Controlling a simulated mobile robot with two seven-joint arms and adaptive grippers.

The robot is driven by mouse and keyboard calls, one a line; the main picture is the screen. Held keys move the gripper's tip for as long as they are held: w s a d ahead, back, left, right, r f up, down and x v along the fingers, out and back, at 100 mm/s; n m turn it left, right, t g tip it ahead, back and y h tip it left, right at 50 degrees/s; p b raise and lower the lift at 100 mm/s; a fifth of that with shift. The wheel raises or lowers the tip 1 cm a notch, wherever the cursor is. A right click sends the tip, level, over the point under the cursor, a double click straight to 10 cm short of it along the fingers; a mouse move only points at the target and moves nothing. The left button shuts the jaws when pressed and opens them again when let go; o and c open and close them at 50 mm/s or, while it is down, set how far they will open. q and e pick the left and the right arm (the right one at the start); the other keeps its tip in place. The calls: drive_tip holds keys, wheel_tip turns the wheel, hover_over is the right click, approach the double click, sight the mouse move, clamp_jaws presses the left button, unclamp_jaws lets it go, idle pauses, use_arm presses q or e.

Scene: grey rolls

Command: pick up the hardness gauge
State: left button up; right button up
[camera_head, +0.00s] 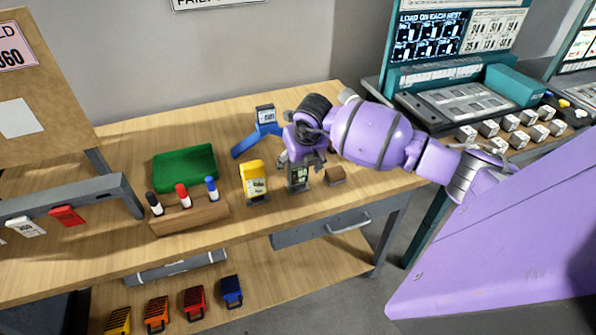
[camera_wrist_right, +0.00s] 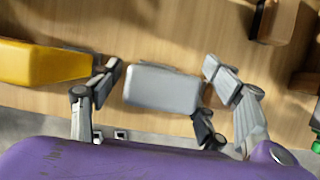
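A small grey device with a dark display (camera_head: 298,178), which I take to be the hardness gauge, stands upright on the wooden bench. My right gripper (camera_head: 302,160) is over it from above and hides its top. In the right wrist view the grey top of the gauge (camera_wrist_right: 163,90) lies between the spread fingers of the right gripper (camera_wrist_right: 163,72). Gaps show on both sides, so the gripper is open around it. My left gripper is in neither view.
A yellow meter (camera_head: 254,182) stands close left of the gauge, and a small brown block (camera_head: 335,176) close right. A blue stand with a device (camera_head: 266,122) is behind. A marker holder (camera_head: 190,215) and green tray (camera_head: 170,170) are further left.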

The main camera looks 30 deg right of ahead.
drive_tip(key=c, duration=1.4)
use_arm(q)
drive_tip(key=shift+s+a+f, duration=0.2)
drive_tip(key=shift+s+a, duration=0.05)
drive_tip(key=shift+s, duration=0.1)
use_arm(e)
drive_tip(key=shift+o, duration=0.2)
drive_tip(key=shift+r, duration=0.1)
drive_tip(key=shift+w+r, duration=0.1)
drive_tip(key=shift+r, duration=0.45)
drive_tip(key=v, duration=0.2)
drive_tip(key=shift+w+r, duration=0.15)
drive_tip(key=shift+r, duration=0.2)
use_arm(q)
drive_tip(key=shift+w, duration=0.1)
use_arm(e)
drive_tip(key=s+a+r, duration=0.2)
drive_tip(key=s+r, duration=0.2)
drive_tip(key=s, duration=0.2)
drive_tip(key=s+a+r, duration=0.2)
drive_tip(key=s+r, duration=0.3)
drive_tip(key=s, duration=0.2)
drive_tip(key=shift+a+r, duration=0.15)
drive_tip(key=shift+a, duration=0.15)
